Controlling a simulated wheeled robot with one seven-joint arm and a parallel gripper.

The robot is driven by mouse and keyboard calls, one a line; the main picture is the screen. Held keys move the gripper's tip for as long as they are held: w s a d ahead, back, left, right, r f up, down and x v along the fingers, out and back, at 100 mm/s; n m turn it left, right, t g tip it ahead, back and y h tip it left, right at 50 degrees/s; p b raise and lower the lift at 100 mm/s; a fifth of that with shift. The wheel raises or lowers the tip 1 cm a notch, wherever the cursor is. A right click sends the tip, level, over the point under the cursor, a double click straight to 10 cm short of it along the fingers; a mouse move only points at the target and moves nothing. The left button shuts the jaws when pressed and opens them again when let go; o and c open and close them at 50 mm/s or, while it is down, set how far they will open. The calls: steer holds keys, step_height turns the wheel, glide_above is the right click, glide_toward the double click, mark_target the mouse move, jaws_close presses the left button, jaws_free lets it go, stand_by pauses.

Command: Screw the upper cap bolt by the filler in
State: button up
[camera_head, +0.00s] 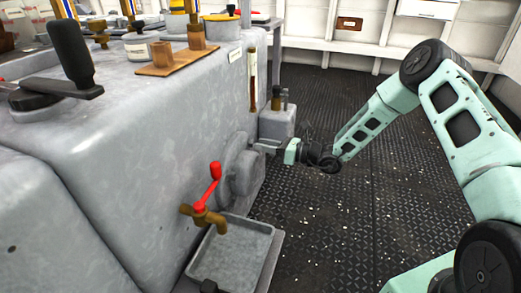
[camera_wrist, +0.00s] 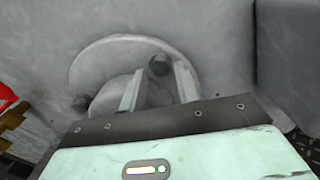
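A round grey cap (camera_wrist: 97,62) is set on the side wall of the grey housing; it also shows in the head view (camera_head: 240,178). A dark upper bolt (camera_wrist: 159,64) sits at the cap's upper right edge in the wrist view. Another dark bolt (camera_wrist: 80,102) sits at its left edge. My gripper (camera_wrist: 161,70) is open, with its two pale fingers on either side of the upper bolt, apart from each other. Whether a finger touches the bolt I cannot tell. In the head view my gripper (camera_head: 262,148) is at the cap's upper right, and the bolt is too small to make out.
A brass tap with a red handle (camera_head: 207,190) sticks out left of the cap, above a grey tray (camera_head: 262,243). A grey block (camera_head: 277,123) stands just beyond my gripper. The dark deck (camera_head: 335,220) to the right is open, with pale specks.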

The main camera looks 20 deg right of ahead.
steer(key=shift+x, duration=0.8)
jaws_close()
steer(key=shift+r, duration=0.1)
steer(key=shift+m+p, duration=0.4)
steer(key=shift+p, duration=0.25)
steer(key=m+p, duration=0.1)
steer(key=p, duration=0.2)
steer(key=shift+r+m, duration=0.15)
steer(key=shift+m, duration=0.25)
steer(key=shift+d+f+m+p, duration=0.1)
steer(key=shift+f+m+p, duration=0.05)
steer(key=shift+m+p, duration=0.75)
steer(key=shift+f+m+p, duration=0.15)
steer(key=shift+m+p, duration=0.75)
